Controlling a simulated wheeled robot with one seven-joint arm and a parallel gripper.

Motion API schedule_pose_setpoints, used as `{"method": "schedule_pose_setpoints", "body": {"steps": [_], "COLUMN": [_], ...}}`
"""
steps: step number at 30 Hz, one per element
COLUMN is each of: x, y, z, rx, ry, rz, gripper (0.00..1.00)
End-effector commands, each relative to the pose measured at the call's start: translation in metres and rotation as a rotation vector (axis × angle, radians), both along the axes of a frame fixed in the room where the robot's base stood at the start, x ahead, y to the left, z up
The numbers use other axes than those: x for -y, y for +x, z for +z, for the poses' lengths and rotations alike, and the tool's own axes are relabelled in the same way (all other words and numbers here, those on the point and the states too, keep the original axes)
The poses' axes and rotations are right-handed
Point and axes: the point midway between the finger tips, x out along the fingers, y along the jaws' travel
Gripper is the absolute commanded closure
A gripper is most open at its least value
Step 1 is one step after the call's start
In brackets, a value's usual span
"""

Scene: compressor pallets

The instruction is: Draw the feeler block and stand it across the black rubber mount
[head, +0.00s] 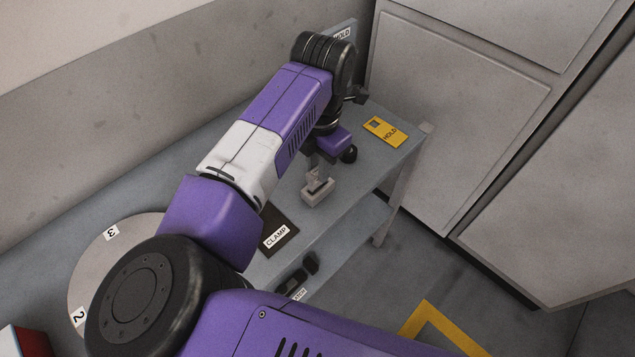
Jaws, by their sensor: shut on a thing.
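My gripper (316,172) points down over the grey bench near its front edge, at the end of my purple and white arm. It is shut on a small pale piece that I take to be the feeler block (314,175). Just below is a pale grey holder (319,191) on the bench. I cannot tell whether the block is still in the holder or just above it. A black rubber mount cannot be made out for certain; my arm hides much of the bench.
A round numbered plate (88,262) is at left. Grey cabinets (460,110) stand beyond.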

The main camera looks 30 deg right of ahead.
Motion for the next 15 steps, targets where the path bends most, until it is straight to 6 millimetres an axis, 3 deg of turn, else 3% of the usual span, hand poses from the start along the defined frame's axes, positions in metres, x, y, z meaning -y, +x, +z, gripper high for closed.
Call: {"method": "schedule_pose_setpoints", "body": {"steps": [15], "x": [0.0], "y": [0.0], "z": [0.02], "rx": [0.001], "ry": [0.0], "rz": [-0.001], "gripper": [1.0]}}
